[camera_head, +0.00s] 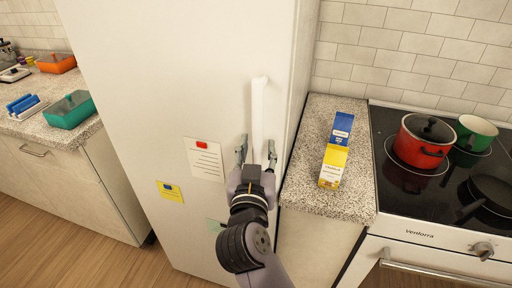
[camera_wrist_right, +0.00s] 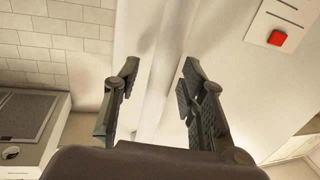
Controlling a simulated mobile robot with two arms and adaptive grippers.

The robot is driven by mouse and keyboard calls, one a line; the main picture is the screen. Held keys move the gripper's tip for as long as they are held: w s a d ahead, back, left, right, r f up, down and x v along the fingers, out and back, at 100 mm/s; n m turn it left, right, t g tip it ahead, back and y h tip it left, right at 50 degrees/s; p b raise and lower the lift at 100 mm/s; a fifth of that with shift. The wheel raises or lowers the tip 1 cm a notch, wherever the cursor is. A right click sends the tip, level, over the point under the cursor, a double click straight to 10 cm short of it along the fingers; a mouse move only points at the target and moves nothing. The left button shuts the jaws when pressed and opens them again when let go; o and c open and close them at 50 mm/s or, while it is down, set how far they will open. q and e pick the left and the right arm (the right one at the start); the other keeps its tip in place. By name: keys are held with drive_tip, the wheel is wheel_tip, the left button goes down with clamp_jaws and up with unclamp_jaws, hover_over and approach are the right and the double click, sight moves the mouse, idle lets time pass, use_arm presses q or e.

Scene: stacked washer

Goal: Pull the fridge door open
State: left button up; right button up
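The white fridge (camera_head: 165,90) stands in the middle of the head view, and its door looks shut. A long vertical white handle (camera_head: 259,110) is on the door near its right edge. My right gripper (camera_head: 257,145) is at the lower part of the handle, with its fingers open on either side of it. In the right wrist view the handle (camera_wrist_right: 160,85) runs between the two spread fingers (camera_wrist_right: 158,85), with a gap on both sides. My left gripper is not in view.
A counter (camera_head: 310,135) with a blue and yellow carton (camera_head: 337,150) is right of the fridge. Beside it a stove (camera_head: 435,240) bears a red pot (camera_head: 420,142). Left of the fridge a counter holds a teal container (camera_head: 70,110). Wooden floor (camera_head: 85,255) is clear in front.

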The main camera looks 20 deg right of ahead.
clamp_jaws()
idle(0.4)
idle(0.4)
